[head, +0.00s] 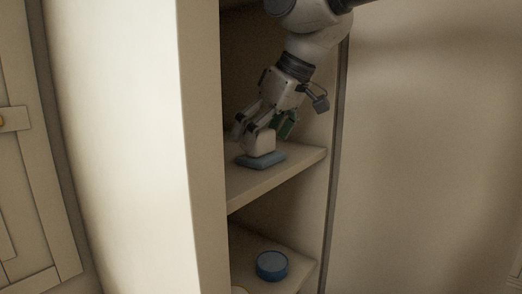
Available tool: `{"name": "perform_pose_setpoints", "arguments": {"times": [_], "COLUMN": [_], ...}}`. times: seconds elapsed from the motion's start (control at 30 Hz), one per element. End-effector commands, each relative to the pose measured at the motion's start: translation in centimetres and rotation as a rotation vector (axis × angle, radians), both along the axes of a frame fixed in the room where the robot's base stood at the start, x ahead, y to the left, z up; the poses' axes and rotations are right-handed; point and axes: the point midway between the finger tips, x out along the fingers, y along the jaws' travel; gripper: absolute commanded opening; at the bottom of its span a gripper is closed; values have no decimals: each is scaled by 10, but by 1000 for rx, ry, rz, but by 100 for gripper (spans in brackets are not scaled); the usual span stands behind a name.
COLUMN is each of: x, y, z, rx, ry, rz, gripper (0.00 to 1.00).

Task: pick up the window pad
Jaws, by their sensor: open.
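The window pad, which I take to be the flat blue-grey pad (262,160) with a pale block-like upper part, lies on the upper visible shelf (285,168) near its front edge. My gripper (258,143) points down at it from above, with its fingers open around the pale upper part. I cannot tell whether the fingers touch it. The far side of the pad and part of one finger are hidden.
A round blue canister (271,265) stands on the lower shelf (297,262). A dark green thing (286,124) shows behind my gripper. The tall cream side panel (204,150) bounds the shelves at the left, and another wall closes them at the right.

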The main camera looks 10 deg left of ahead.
Motion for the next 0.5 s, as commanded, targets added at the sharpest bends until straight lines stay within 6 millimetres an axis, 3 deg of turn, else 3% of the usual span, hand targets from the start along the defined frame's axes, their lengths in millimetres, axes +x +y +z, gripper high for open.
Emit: {"name": "perform_pose_setpoints", "arguments": {"times": [0.2, 0.43, 0.5], "x": [8, 9, 9], "y": [14, 16, 16], "z": [-24, -25, -25], "rx": [-2, 0, 0], "ry": [1, 0, 0], "rz": [0, 0, 0], "gripper": [100, 100, 91]}}
